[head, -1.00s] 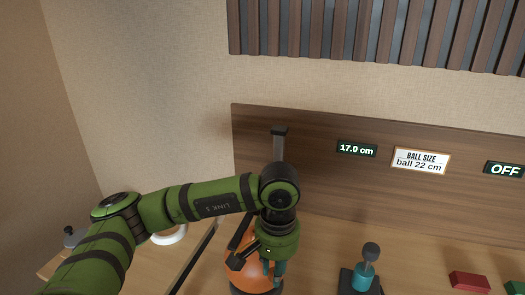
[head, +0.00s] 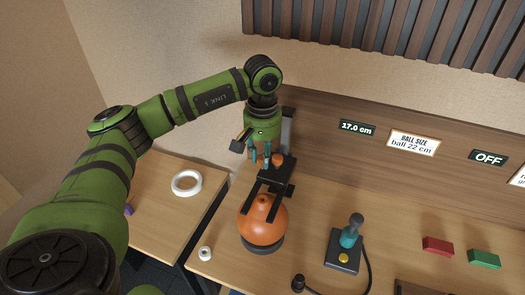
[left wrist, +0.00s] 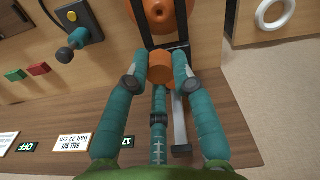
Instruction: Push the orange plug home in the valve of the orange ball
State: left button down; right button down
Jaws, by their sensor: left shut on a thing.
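The orange ball (head: 262,222) sits on a dark round base on the table, with its valve (head: 263,199) at the top. In the left wrist view the ball (left wrist: 150,22) shows at the top edge, beyond the fingers. My left gripper (head: 264,160) is above and behind the ball, apart from it. Its teal fingers are shut on the orange plug (left wrist: 160,67), which shows between the fingertips in the left wrist view. The plug is away from the valve. In the head view the fingers partly hide the plug. My right gripper is not in view.
A black frame (head: 272,184) lies over the ball's back side. A base with a teal-handled lever and yellow button (head: 343,258) stands right of the ball. Red (head: 437,246) and green (head: 484,259) blocks lie farther right. A white ring (head: 187,183) lies on the left table.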

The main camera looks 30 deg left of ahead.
pick_arm(q)
jog(key=shift+f+b, duration=0.6)
jog(key=shift+b, duration=0.1)
notch_tip(320, 180, down, 11)
jog(key=b, duration=0.9)
jog(key=shift+r, duration=0.2)
dwell(0.7)
jog(key=shift+f+b, duration=0.25)
jog(key=shift+b, duration=0.2)
jog(key=shift+f+b, duration=1.15)
jog(key=shift+f, duration=0.1)
jog(key=c, duration=1)
grip_release()
jog(key=shift+o, duration=0.2)
